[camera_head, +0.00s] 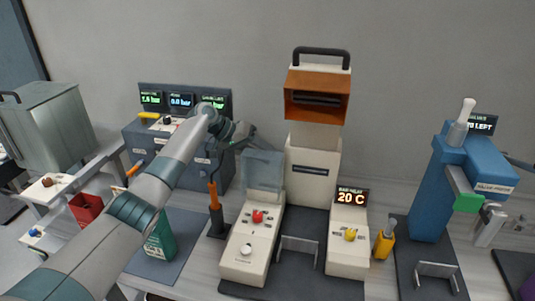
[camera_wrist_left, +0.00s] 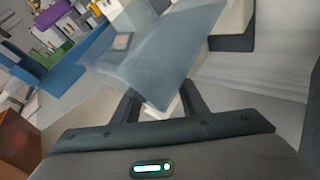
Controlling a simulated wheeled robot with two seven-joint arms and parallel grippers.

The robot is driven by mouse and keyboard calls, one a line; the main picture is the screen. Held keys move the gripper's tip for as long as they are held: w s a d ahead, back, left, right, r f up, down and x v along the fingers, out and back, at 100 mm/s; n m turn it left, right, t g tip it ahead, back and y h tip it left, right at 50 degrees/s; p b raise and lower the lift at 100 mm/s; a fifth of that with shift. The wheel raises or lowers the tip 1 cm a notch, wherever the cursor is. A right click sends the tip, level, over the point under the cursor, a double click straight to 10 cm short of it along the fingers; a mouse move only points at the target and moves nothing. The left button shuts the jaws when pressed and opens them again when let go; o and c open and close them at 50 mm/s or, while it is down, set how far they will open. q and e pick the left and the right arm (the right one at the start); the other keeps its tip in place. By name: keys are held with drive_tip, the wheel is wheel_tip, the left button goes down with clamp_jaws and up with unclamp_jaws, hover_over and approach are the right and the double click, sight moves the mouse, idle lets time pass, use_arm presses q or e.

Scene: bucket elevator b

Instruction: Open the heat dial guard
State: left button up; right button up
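The heat dial guard (camera_head: 262,171), a clear grey-blue plate, stands roughly upright at the back of the left cream control box (camera_head: 244,262). The red dial (camera_head: 257,216) on that box is uncovered in the head view. My left gripper (camera_head: 250,134) is just above the plate's top edge. In the left wrist view the guard (camera_wrist_left: 160,50) fills the space just beyond the fingertips (camera_wrist_left: 160,105). The two fingers are apart, with the plate's near corner showing between them. I cannot tell whether they touch it. My right gripper is not in view.
An orange-and-cream heater head (camera_head: 317,97) stands right of the gripper. A right control box (camera_head: 348,254) has a yellow knob and a 20 C display (camera_head: 351,197). An orange-handled tool (camera_head: 213,200) stands left of the box. A blue press (camera_head: 440,190) is at the right.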

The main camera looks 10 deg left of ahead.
use_arm(q)
drive_tip(key=shift+s+a+r, duration=0.1)
drive_tip(key=shift+a+r, duration=0.05)
drive_tip(key=shift+r, duration=0.1)
